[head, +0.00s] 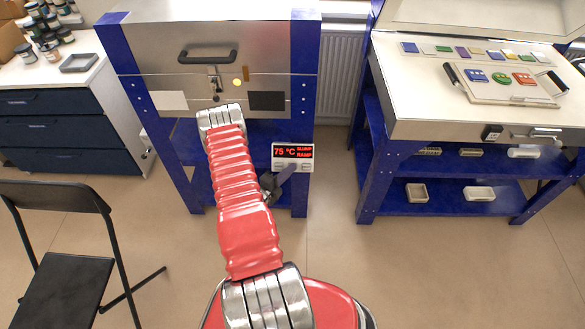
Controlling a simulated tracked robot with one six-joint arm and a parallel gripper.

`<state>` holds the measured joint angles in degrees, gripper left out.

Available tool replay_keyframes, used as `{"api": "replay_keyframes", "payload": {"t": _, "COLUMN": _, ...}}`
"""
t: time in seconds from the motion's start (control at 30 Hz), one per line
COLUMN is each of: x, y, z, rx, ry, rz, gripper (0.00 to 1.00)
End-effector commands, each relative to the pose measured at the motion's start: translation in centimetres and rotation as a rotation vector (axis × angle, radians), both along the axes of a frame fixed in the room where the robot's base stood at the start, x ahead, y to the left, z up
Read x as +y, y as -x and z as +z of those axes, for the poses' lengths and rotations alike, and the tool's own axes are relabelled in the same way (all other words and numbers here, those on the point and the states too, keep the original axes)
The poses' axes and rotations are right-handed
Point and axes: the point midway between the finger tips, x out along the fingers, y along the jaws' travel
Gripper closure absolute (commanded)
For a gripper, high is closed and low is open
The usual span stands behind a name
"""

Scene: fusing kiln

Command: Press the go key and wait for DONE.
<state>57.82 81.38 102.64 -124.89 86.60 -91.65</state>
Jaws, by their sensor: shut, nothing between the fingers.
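The kiln's control panel (293,157) is a small white box at the kiln's front right. Its red display reads 75 °C, SLUMP and RAMP; DONE does not show. Small pale keys lie below the display, too small to tell which is the go key. The kiln (208,60) has a steel front in a blue frame. My gripper (269,187) shows as a small dark shape beside my red arm, just below and left of the panel. It is partly hidden by my arm and appears shut and empty. Whether it touches the panel cannot be told.
A blue bench (372,195) with a pale top stands at the right, holding a tray (500,92) of coloured glass pieces. A black chair (70,270) is at the lower left. Dark drawers (60,130) stand behind it. Floor at the lower right is clear.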

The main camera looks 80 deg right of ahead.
Motion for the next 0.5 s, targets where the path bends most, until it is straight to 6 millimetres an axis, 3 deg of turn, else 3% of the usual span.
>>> {"api": "replay_keyframes", "payload": {"t": 0.5, "x": 1.3, "y": 0.2, "z": 1.0, "rx": 0.0, "ry": 0.0, "rz": 0.001, "gripper": 1.0}}
